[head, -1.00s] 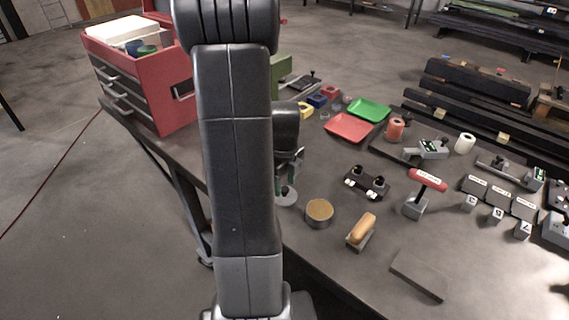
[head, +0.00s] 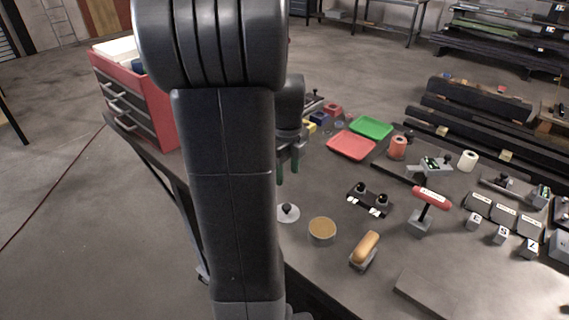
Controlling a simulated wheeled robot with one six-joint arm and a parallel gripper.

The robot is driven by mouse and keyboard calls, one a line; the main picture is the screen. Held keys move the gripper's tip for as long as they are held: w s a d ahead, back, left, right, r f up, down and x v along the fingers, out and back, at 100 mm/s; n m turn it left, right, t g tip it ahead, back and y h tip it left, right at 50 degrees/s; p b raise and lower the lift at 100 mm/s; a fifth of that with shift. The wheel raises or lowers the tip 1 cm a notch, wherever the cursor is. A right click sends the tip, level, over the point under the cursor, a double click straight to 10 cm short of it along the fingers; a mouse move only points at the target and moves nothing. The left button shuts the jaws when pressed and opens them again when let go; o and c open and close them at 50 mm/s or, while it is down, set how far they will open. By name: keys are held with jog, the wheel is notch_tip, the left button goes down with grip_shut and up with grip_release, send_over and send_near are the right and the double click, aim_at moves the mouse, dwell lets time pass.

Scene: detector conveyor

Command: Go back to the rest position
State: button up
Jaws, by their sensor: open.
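My gripper (head: 288,167) shows just right of my dark arm, which fills the left middle of the head view. Its greenish fingertips point down above the table, and it is open with nothing seen between them. Part of the gripper is hidden behind my arm. A round silver disc with a dark knob (head: 288,212) stands on the table below the gripper, apart from it.
A red tool chest (head: 160,110) stands at the left table end. Right of the gripper are a red tray (head: 351,146), a green tray (head: 371,128), a round tin (head: 322,231), a wooden-handled brush (head: 365,250) and a red-handled tool (head: 431,198).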

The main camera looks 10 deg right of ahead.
send_near(287, 206)
jog(key=shift+f, duration=2.55)
